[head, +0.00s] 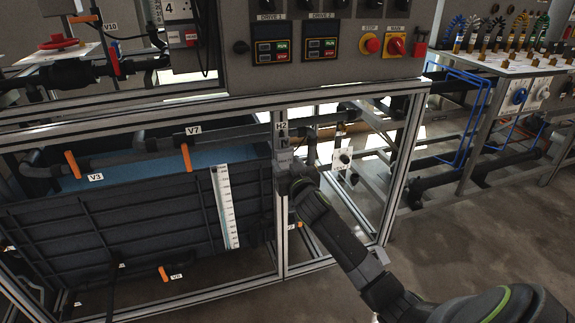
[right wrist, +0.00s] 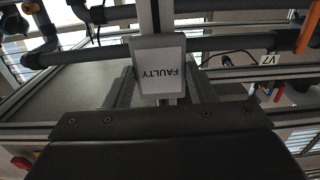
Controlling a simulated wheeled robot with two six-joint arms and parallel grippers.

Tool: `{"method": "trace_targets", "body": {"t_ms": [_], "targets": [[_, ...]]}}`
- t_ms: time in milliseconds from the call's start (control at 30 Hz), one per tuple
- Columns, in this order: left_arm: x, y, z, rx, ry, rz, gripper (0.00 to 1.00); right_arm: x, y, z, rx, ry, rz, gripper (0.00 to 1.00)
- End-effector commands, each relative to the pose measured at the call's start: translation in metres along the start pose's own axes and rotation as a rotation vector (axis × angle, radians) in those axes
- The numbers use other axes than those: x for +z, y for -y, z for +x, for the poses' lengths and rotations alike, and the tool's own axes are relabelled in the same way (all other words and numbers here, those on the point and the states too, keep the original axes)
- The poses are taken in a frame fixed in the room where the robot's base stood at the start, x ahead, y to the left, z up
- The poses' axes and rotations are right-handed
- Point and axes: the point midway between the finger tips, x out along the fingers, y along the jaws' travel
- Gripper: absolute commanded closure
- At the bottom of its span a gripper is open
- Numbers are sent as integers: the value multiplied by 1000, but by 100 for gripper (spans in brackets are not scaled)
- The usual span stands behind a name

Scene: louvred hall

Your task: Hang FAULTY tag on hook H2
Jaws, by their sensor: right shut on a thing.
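The H2 label (head: 281,127) is on the upright metal post of the frame, under the control panel. Small grey parts show just below it, but I cannot make out the hook clearly. My right gripper (head: 284,164) is at this post, just below the label, its arm coming from the lower right. In the right wrist view the white FAULTY tag (right wrist: 160,72) appears upside down in front of the post. My right gripper (right wrist: 165,101) is shut on it. Whether the tag touches the hook is hidden. My left gripper is not in view.
The control panel (head: 330,45) with buttons and switches overhangs the post. Behind the frame is a dark tank (head: 120,215) with orange-handled valves, V7 (head: 193,131) nearest. Pipes and a white plate (head: 343,157) are right of the post. Open floor (head: 475,225) lies at right.

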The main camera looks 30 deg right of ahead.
Motion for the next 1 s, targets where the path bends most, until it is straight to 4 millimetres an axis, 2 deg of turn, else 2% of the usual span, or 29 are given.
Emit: {"method": "trace_targets", "body": {"t_ms": [100,133,300,333,667,1000], "targets": [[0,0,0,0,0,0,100,0,0,0,0,0,0,72],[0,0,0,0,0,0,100,0,0,0,0,0,0,49],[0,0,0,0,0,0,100,0,0,0,0,0,0,27],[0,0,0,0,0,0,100,0,0,0,0,0,0,25],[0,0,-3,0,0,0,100,-1,0,-5,0,1,0,25],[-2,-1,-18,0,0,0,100,-1,0,-46,0,1,1,25]]}}
